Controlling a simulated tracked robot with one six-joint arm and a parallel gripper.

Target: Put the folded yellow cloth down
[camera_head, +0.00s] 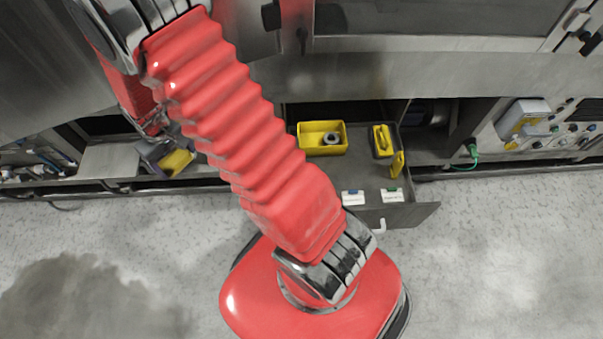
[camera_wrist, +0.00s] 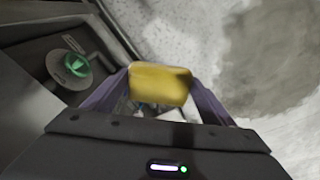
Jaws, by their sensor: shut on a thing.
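The folded yellow cloth (camera_wrist: 160,84) is held between the two fingers of my gripper (camera_wrist: 158,92) in the wrist view. My gripper is shut on it. In the head view the cloth (camera_head: 177,162) shows at the left, below my red arm, at the end of my gripper (camera_head: 158,152). There it is in front of the machine's lower front, by a grey ledge. Whether the cloth touches anything below it cannot be told.
An open drawer (camera_head: 408,214) holds a yellow bin (camera_head: 312,149) with a ring-shaped part in it, a smaller yellow item (camera_head: 382,141) and two labelled cards. A green knob (camera_wrist: 76,66) is near my gripper at left. The speckled floor (camera_head: 500,250) is clear, with a dark wet patch (camera_head: 85,300).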

